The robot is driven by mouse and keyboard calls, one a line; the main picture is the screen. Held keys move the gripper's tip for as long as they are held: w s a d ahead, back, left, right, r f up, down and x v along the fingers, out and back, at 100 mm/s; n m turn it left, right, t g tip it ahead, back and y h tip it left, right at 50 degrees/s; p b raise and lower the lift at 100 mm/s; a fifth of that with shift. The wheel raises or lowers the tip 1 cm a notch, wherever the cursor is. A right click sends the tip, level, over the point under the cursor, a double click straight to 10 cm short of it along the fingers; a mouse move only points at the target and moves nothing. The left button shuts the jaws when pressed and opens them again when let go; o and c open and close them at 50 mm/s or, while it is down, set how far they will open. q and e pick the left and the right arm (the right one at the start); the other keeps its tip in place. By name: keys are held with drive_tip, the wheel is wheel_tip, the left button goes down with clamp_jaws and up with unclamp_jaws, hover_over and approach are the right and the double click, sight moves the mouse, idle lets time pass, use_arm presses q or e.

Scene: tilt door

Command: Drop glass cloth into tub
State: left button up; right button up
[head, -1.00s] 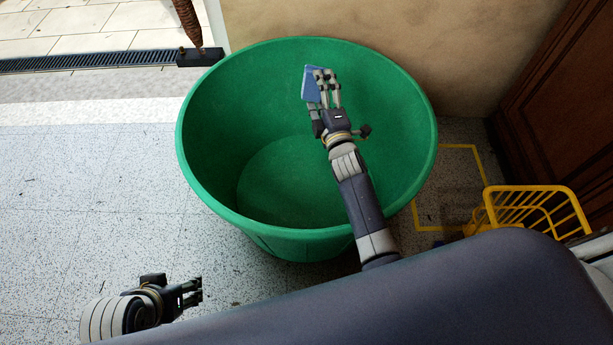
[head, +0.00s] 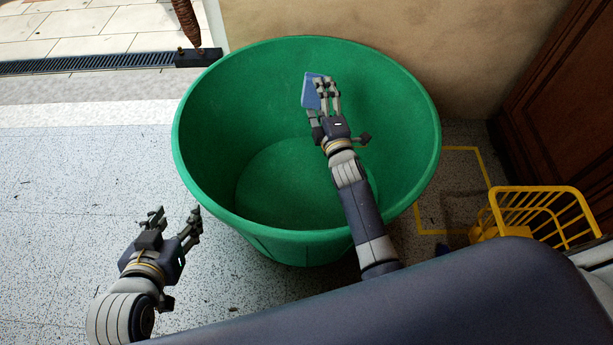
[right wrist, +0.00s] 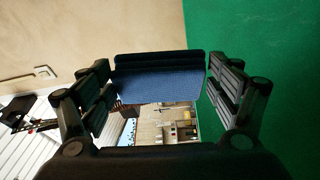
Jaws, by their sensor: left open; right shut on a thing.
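The large round green tub (head: 215,130) stands on the floor with its opening upward. The bare inside that I see is empty. My right gripper (head: 326,88) is over the tub's opening, toward the back, and is shut on the blue glass cloth (head: 310,92). The cloth also shows between the fingers in the right wrist view (right wrist: 160,88), with green tub (right wrist: 285,80) at the right. My left gripper (head: 176,216) is open and empty, outside the tub by its front left rim.
A yellow basket (head: 540,205) stands right of the tub near a brown wooden door (head: 560,100). A beige wall (head: 400,25) is behind the tub. A rusty post (head: 188,22) stands at the back left. Floor at left is clear.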

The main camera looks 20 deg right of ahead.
use_arm(q)
drive_tip(key=shift+w+d+r, duration=0.15)
drive_tip(key=shift+w+r, duration=0.15)
drive_tip(key=shift+r, duration=0.05)
use_arm(e)
drive_tip(key=shift+f, duration=0.1)
drive_tip(key=o, duration=0.9)
drive_tip(key=shift+c, duration=0.2)
drive_tip(key=shift+s, duration=0.1)
drive_tip(key=s, duration=1.1)
drive_tip(key=shift+s+f, duration=0.3)
drive_tip(key=shift+s, duration=0.1)
use_arm(q)
drive_tip(key=shift+f, duration=0.1)
use_arm(e)
drive_tip(key=shift+a+r, duration=0.1)
